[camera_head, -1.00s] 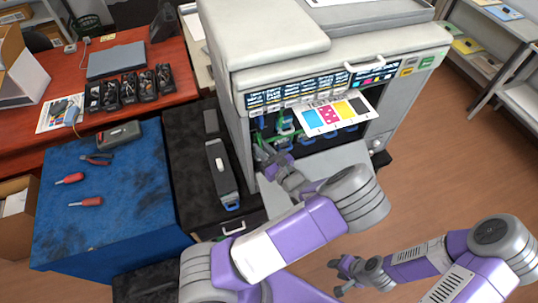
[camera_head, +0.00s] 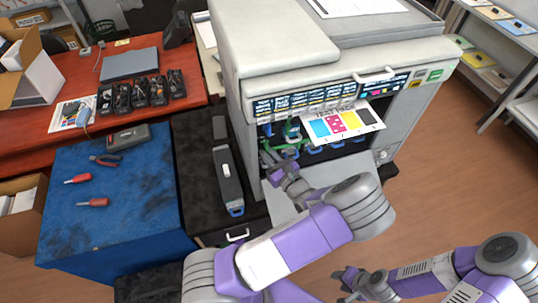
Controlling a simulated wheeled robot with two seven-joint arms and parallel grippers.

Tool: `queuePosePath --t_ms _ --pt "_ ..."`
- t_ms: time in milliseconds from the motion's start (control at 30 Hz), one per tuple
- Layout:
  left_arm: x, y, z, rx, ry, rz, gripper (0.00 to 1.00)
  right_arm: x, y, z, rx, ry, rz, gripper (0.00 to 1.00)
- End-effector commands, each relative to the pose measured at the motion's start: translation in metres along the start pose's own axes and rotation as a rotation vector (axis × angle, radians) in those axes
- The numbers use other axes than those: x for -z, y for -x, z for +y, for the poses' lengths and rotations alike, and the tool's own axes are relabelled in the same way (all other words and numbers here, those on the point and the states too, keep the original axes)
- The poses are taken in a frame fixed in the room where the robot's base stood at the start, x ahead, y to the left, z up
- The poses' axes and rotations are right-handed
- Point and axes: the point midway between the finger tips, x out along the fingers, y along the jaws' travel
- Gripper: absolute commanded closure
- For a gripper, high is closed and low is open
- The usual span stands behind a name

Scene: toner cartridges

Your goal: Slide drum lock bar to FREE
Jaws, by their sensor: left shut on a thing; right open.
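The printer (camera_head: 290,40) stands with its front open, its lowered door (camera_head: 335,165) sticking out. A green bar (camera_head: 291,146), which looks like the drum lock bar, shows inside the left part of the opening. My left gripper (camera_head: 269,156) reaches into the opening at the bar's left end and is shut on it. The exact contact is small and partly hidden by the fingers. Any FREE marking is too small to read. My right gripper (camera_head: 346,281) is open and empty, low in front of the printer, apart from everything.
A printed colour sheet (camera_head: 343,122) sticks out over the opening's right half. A long dark cartridge (camera_head: 228,180) lies on the black cabinet to the left. The blue table (camera_head: 135,205) holds pliers and screwdrivers. Open floor lies to the right.

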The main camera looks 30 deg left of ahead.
Motion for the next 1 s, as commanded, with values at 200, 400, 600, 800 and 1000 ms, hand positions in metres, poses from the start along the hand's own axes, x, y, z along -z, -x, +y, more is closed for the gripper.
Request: queuePosePath --t_ms 200,400,600,800,1000 --pt "-0.004 -0.004 -0.005 -0.006 0.008 -0.012 1.0 0.0 0.001 0.0 0.0 0.0 0.0 0.57" --pt "-0.004 -0.002 -0.011 -0.005 0.008 -0.012 1.0 0.0 0.002 -0.001 0.0 0.0 0.0 0.57" --pt "-0.005 0.0 -0.017 -0.004 0.007 -0.013 1.0 0.0 0.003 -0.001 0.0 0.0 0.0 0.57" --pt "-0.005 0.001 -0.02 -0.003 0.007 -0.013 1.0 0.0 0.003 -0.001 0.0 0.0 0.0 0.57" --pt "-0.005 0.001 -0.02 -0.002 0.007 -0.013 1.0 0.0 0.003 -0.001 0.0 0.0 0.0 0.57"
